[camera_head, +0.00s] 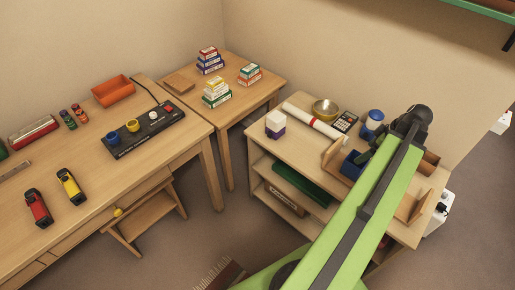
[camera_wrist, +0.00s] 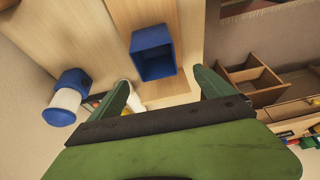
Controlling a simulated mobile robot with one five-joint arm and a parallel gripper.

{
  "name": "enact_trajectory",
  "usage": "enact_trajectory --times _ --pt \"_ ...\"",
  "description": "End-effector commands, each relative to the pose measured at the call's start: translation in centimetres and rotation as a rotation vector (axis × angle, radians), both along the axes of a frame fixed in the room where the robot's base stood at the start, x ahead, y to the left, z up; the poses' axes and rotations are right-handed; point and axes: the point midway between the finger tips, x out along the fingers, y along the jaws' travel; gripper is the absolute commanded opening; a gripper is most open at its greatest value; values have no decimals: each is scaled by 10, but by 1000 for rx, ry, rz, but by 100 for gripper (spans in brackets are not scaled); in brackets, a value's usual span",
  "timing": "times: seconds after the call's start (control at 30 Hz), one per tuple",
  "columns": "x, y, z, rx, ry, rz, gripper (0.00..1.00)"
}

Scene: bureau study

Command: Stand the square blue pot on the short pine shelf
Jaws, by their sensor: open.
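The square blue pot (camera_head: 351,166) is on the top of the low wooden unit, partly hidden by my arm in the head view. In the wrist view the pot (camera_wrist: 153,52) shows its dark hollow inside and lies beyond my fingertips, between their lines. Pale wooden boards are around it; an upright board (camera_head: 333,155) stands just left of it in the head view. I cannot tell for certain which wooden piece is the short pine shelf. My gripper (camera_wrist: 162,84) is open with nothing between its fingers. Its fingertips are mostly hidden in the head view.
A blue and white jar (camera_head: 373,120) stands near the pot, left in the wrist view (camera_wrist: 68,97). A compartmented wooden box (camera_wrist: 250,82) is at right.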

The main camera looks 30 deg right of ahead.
Motion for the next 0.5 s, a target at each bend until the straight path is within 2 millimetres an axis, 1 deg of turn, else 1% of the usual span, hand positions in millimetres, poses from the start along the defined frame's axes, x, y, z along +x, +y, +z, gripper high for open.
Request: enact_trajectory --times 0.03,0.07,0.1,0.17,0.2,0.27,0.3,0.37,0.4,0.47,0.5 --pt "22 17 -1 12 18 7 92" --pt "39 29 -2 23 34 4 92" --pt "62 50 -3 37 63 -4 92" --pt "100 89 -6 55 112 -18 92" --pt "124 116 -7 62 145 -31 92" --pt "155 159 -9 66 194 -55 92" --pt "173 189 -11 64 223 -70 92" --pt "196 235 -12 56 265 -96 92" --pt "209 267 -13 46 291 -115 92" --pt "225 315 -14 27 322 -142 92" --pt "233 346 -15 12 339 -162 92"
